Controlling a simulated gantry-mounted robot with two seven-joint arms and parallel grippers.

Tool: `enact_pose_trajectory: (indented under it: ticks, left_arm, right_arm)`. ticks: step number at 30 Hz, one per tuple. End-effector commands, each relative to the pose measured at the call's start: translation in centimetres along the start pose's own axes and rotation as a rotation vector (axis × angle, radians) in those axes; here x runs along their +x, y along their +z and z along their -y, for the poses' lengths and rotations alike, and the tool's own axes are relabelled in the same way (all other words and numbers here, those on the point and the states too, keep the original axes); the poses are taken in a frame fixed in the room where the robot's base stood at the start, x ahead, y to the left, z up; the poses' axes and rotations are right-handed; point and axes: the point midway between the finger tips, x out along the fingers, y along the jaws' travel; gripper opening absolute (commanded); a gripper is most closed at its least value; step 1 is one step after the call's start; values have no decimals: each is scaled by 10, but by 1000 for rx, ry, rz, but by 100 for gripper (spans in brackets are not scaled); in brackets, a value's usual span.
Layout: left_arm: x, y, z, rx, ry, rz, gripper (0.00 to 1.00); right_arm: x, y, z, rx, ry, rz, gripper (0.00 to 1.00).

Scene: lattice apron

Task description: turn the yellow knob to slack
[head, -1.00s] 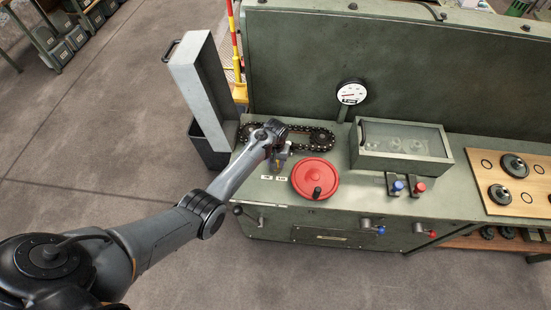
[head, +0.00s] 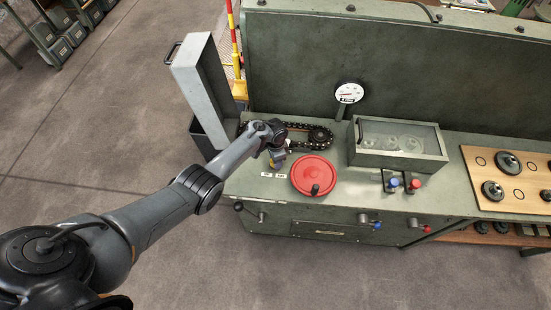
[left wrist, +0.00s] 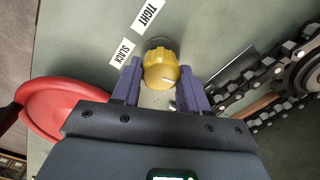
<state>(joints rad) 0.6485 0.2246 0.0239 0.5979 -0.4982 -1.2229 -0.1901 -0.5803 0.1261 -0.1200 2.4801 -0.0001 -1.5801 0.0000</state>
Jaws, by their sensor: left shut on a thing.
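The yellow knob (left wrist: 160,66) sits on the green bench top, in the middle of the left wrist view. My left gripper (left wrist: 158,86) has one purple finger on each side of it and is shut on it. A SLACK label (left wrist: 122,52) and a TIGHT label (left wrist: 148,14) lie beside the knob. Which label the knob points to is not clear. In the head view my left gripper (head: 276,161) reaches down at the bench's left end and mostly hides the knob. My right gripper is not in view.
A chain on sprockets (head: 318,138) runs just behind the gripper. A red handwheel (head: 316,173) stands close to its right. A dial gauge (head: 348,92), a clear-lidded box (head: 398,142) and blue and red knobs are farther right.

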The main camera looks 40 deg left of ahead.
Motion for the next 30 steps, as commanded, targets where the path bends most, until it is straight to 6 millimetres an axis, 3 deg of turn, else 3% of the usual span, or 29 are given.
enact_pose_trajectory:
  ticks: [30]
  left_arm:
    - [2,1,-2,966,-2,1,13]
  right_arm:
    - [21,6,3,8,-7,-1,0]
